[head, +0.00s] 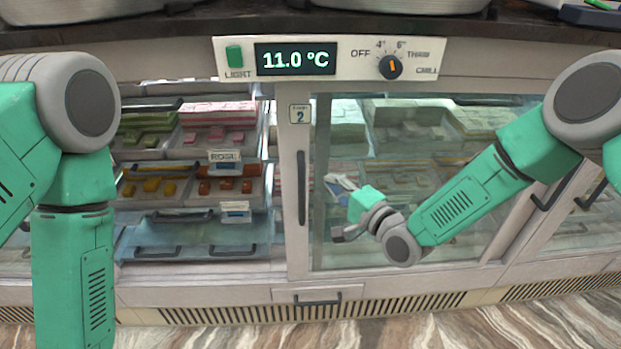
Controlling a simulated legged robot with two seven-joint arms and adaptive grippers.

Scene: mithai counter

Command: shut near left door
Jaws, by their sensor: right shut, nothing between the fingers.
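The sliding door with the upright dark handle (302,188) has a pale frame (292,240) and a "2" label. It stands at the middle of the counter front, with glass to the right of its frame. The bay to its left looks uncovered, with its trays in plain sight. My right gripper (334,181) is shut and empty, in front of the glass just right of the handle. It points up and left and appears apart from the handle. My left arm hangs at the left edge; its gripper is out of frame.
Trays of sweets (215,140) fill the left bay, and a blue shelf (190,236) lies below them. A control panel (325,58) reads 11.0 °C above the doors. More handles (553,187) show at right. Large pans (75,10) stand on the dark countertop.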

